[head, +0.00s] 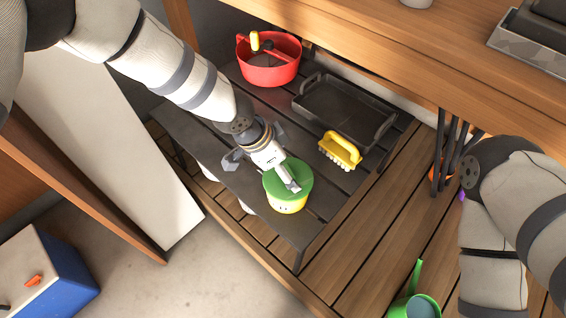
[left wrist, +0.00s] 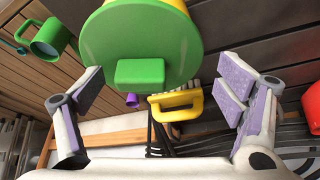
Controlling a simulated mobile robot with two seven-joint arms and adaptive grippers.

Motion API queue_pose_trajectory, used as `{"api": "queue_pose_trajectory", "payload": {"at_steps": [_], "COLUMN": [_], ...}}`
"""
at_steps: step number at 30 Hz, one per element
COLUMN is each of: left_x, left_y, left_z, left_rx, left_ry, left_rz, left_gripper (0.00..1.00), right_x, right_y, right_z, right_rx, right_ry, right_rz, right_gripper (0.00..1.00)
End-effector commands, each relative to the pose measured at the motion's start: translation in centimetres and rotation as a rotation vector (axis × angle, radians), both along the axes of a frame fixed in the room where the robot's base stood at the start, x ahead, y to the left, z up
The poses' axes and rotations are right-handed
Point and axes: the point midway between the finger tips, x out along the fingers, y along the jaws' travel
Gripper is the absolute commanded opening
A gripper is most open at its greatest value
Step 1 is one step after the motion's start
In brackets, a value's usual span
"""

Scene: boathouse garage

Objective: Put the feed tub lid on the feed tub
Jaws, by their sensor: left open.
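The feed tub (head: 288,207) is yellow and stands on the dark slatted bench. The round green feed tub lid (head: 299,177) lies on top of it; I cannot tell whether it is fully seated. In the left wrist view the lid (left wrist: 110,40) shows a green block handle (left wrist: 140,71), with a bit of the yellow tub (left wrist: 176,4) behind it. My left gripper (head: 270,165) is at the lid and partly covers it. Its fingers are spread wide, apart from the handle, with nothing between the pads (left wrist: 165,92). My right arm shows at the right, its gripper out of view.
A red bucket (head: 270,68), a black tray (head: 340,108) and a yellow brush (head: 341,150) share the dark bench (head: 240,185). A wooden worktop (head: 440,50) overhangs behind. A green watering can (head: 413,305) stands at the front right. A blue-and-white box (head: 45,275) is at lower left.

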Motion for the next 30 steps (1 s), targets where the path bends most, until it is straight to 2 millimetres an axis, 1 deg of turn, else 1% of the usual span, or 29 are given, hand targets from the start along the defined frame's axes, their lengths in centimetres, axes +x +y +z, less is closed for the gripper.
{"api": "queue_pose_trajectory", "payload": {"at_steps": [2,4,12,16,21,30], "left_x": [0.0,-0.2,-1.5,-2.0,-2.3,-2.3], "left_y": [0.2,0.6,3.0,3.7,4.1,4.1], "left_z": [0.4,1.5,8.2,10.2,11.1,11.1], "left_rx": [0.0,0.0,-0.001,-0.001,0.0,0.0], "left_ry": [-0.001,-0.002,-0.004,-0.002,0.0,0.0], "left_rz": [0.0,0.0,0.002,0.002,0.0,0.0], "left_gripper": [0.87,0.87,0.87,0.87,0.87,0.87], "right_x": [0.0,0.0,0.0,0.0,0.0,0.0], "right_y": [0.0,0.0,0.0,0.0,0.0,0.0], "right_z": [0.0,0.0,0.0,0.0,0.0,0.0], "right_rx": [0.0,0.0,0.0,0.0,0.0,0.0], "right_ry": [0.0,0.0,0.0,0.0,0.0,0.0], "right_rz": [0.0,0.0,0.0,0.0,0.0,0.0], "right_gripper": [0.36,0.36,0.36,0.36,0.36,0.36]}}
